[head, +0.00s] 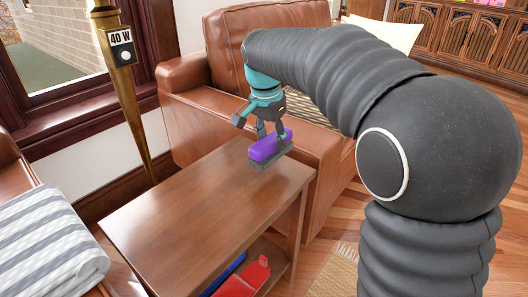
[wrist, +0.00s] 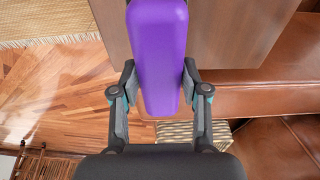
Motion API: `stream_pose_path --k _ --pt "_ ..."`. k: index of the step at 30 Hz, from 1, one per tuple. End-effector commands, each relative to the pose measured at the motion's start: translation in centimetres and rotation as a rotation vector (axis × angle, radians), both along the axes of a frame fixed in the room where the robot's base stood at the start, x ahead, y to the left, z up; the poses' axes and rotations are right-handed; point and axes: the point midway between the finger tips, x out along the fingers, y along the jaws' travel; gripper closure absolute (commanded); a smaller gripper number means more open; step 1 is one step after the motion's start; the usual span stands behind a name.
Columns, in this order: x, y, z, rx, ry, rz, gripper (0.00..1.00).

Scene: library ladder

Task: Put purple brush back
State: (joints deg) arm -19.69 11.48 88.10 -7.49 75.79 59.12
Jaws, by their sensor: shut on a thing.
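The purple brush (head: 268,146) has a purple back and a dark grey lower part. It is at the far right corner of the wooden side table's top (head: 190,199). My gripper (head: 270,133) is shut on the brush from above. In the wrist view, the brush (wrist: 158,50) runs lengthwise between the two fingers of my gripper (wrist: 157,88). Whether the brush touches the tabletop or hangs just above it, I cannot tell.
A brown leather armchair (head: 190,112) stands behind the table. A brass lamp post (head: 128,90) rises at the back left. A striped blanket (head: 45,245) lies at the left. Red (head: 243,279) and blue (head: 226,272) things sit on the table's lower shelf. Most of the tabletop is clear.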

Motion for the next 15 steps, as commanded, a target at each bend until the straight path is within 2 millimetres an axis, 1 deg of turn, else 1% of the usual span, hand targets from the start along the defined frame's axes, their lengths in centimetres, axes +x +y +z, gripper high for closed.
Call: stream_pose_path --k 1,3,8,11,15 --pt "0.4 0.6 -0.4 0.0 0.0 0.001 0.93" --pt "0.9 1.1 -0.8 0.001 -0.001 0.001 0.93" --pt "1.2 1.5 -1.3 0.0 -0.001 0.0 0.93" --pt "1.1 1.4 -2.3 0.0 0.001 0.0 0.93" --pt "1.1 1.4 -4.3 -0.001 0.002 0.0 0.93"
